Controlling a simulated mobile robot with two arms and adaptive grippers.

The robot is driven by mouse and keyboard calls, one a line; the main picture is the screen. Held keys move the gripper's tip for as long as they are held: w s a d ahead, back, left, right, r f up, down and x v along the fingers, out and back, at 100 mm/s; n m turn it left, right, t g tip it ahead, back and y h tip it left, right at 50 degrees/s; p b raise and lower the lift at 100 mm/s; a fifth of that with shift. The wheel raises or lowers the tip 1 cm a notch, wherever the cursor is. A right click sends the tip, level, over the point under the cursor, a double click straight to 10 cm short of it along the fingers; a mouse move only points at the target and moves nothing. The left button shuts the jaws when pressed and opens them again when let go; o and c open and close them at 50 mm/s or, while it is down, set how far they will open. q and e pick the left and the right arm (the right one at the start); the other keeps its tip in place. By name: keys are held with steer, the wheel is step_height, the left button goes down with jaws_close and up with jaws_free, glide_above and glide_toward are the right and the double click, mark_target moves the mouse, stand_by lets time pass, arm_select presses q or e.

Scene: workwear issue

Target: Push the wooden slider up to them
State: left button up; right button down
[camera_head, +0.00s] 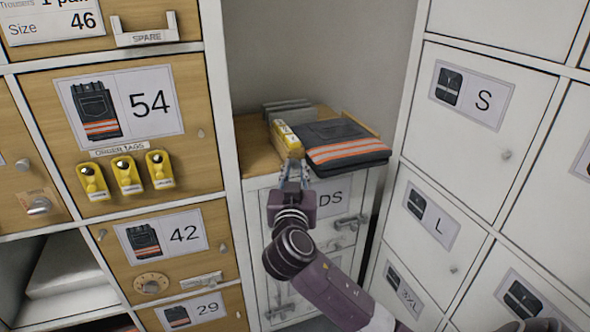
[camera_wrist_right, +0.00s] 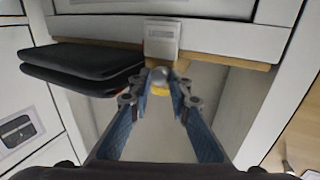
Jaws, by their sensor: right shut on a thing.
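A folded dark pair of trousers with orange bands (camera_head: 341,143) lies on the wooden top (camera_head: 254,147) in the alcove. Left of it lies a yellow piece with a pale label (camera_head: 287,134), its long side beside the trousers. My right gripper (camera_head: 293,172) is at its front end, shut on a round knob (camera_wrist_right: 160,74). The dark folded trousers (camera_wrist_right: 90,68) also show in the right wrist view, left of the fingers. A thin wooden edge (camera_head: 361,126) shows behind the trousers. I cannot tell which wooden part is the slider. My left gripper is not in view.
Several grey pieces (camera_head: 287,108) stand behind the yellow piece. White lockers (camera_head: 474,105) flank the alcove on the right and wooden locker doors (camera_head: 168,110) on the left. Handles (camera_head: 350,221) project from the cabinet front below the wooden top.

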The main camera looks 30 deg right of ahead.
steer(key=shift+d, duration=0.1)
steer(key=shift+s+d, duration=0.1)
steer(key=shift+d, duration=0.25)
steer(key=c, duration=1.8)
jaws_free()
steer(key=v, duration=1.2)
